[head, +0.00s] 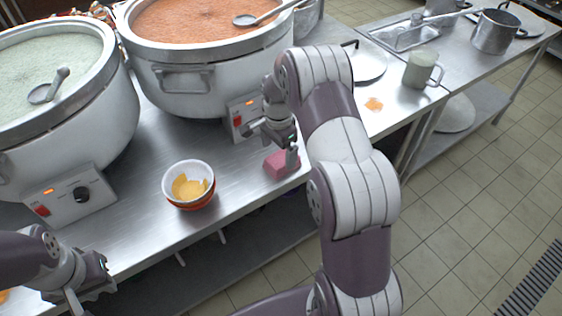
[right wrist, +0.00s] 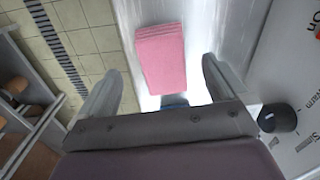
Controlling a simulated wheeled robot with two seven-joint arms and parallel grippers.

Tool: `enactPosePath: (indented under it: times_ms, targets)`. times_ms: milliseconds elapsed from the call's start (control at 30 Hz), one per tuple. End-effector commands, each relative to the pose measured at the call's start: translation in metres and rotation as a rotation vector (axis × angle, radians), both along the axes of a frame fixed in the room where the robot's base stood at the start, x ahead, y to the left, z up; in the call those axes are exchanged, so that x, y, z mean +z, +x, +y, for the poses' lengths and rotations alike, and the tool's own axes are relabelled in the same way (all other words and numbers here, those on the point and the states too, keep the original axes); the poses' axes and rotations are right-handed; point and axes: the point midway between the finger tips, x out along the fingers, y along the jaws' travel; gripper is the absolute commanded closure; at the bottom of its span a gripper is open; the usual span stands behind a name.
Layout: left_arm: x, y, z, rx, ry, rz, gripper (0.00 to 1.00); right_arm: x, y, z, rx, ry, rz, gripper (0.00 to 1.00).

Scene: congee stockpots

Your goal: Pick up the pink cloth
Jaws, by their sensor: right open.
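The pink cloth (head: 276,167) is a small folded block lying on the steel counter near its front edge. In the right wrist view the cloth (right wrist: 162,60) lies ahead of the open fingers, roughly centred between them. My right gripper (head: 273,143) is open just above and beside the cloth, partly covering it in the head view. Nothing is held between its fingers (right wrist: 166,75). My left gripper (head: 88,287) is at the lower left over the counter's front edge, far from the cloth; its fingers are not clear.
Two large stockpots, one with pale congee (head: 45,65) and one with orange congee (head: 190,20), stand behind. A stack of bowls (head: 188,184) sits left of the cloth. A heater control box (head: 242,118) is close behind the gripper. A mug (head: 420,69) stands farther right.

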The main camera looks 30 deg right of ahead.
Motion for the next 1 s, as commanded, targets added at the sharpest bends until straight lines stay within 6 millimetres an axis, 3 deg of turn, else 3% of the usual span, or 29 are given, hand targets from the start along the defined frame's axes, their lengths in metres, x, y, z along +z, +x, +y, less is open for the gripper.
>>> enactPosePath:
  times_ms: [233,500,667,700,1000]
  targets:
    - [0.007,0.000,0.000,0.000,0.000,0.000,0.72,-0.043,0.001,0.001,0.001,0.001,0.004,0.00]
    - [0.007,0.000,0.000,0.000,0.000,0.000,0.72,-0.049,0.001,0.001,0.001,0.001,0.002,0.00]
    - [0.007,0.000,0.000,0.000,0.000,0.000,0.72,-0.049,0.001,0.001,0.001,0.001,0.002,0.52]
    - [0.007,0.000,0.000,0.000,0.000,0.000,0.72,-0.049,0.001,0.001,0.001,0.001,0.002,0.56]
    - [0.006,0.000,0.000,0.000,0.000,0.000,0.72,-0.047,0.001,0.000,0.001,0.001,0.001,0.56]
